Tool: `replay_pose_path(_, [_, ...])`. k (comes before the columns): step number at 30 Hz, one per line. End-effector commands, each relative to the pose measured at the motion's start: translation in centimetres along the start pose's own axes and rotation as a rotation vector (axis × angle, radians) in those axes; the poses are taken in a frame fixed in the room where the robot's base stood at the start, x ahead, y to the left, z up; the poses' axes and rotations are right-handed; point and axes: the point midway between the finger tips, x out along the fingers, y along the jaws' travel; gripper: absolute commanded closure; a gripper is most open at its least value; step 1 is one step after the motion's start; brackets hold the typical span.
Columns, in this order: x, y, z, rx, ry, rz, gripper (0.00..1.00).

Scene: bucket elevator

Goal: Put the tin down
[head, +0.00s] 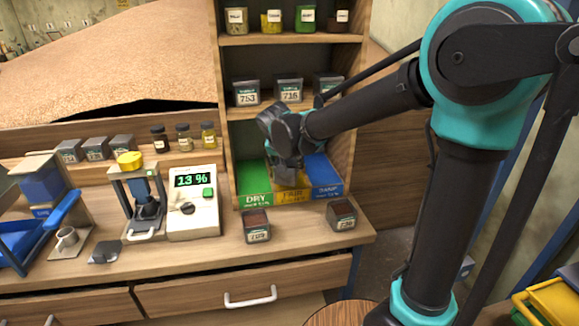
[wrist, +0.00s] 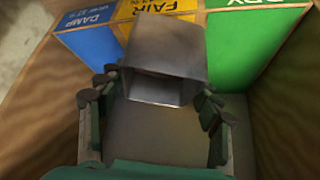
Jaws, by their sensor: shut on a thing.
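My gripper (head: 284,150) reaches into the lower bay of the wooden shelf unit. In the wrist view my gripper (wrist: 158,94) is shut on a grey metal tin (wrist: 166,50), with a finger on each side. The tin is over the yellow FAIR section (wrist: 180,8), between the blue DAMP section (wrist: 88,42) and the green DRY section (wrist: 238,45). In the head view the tin is largely hidden by my gripper. The sections show there as green DRY (head: 254,182), yellow FAIR (head: 292,195) and blue DAMP (head: 325,180). I cannot tell whether the tin touches the surface.
Two dark-filled tins stand on the bench before the sections, one at left (head: 257,226) and one at right (head: 341,214). A meter reading 13 % (head: 194,200) stands to the left. Shelf walls (wrist: 285,100) close in on both sides of my gripper.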

Motion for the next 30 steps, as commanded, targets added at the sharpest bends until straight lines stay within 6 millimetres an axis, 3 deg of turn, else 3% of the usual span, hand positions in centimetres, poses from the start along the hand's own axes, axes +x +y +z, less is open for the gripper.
replay_pose_path(3, [1.2,0.1,-1.9,0.002,0.001,0.001,0.69])
replay_pose_path(14, [2.8,0.0,-4.3,0.001,0.000,0.001,0.69])
replay_pose_path(21, [5.6,0.0,-2.5,-0.001,0.000,-0.001,0.69])
replay_pose_path(30, [5.8,0.0,-2.3,-0.001,0.000,0.000,0.69])
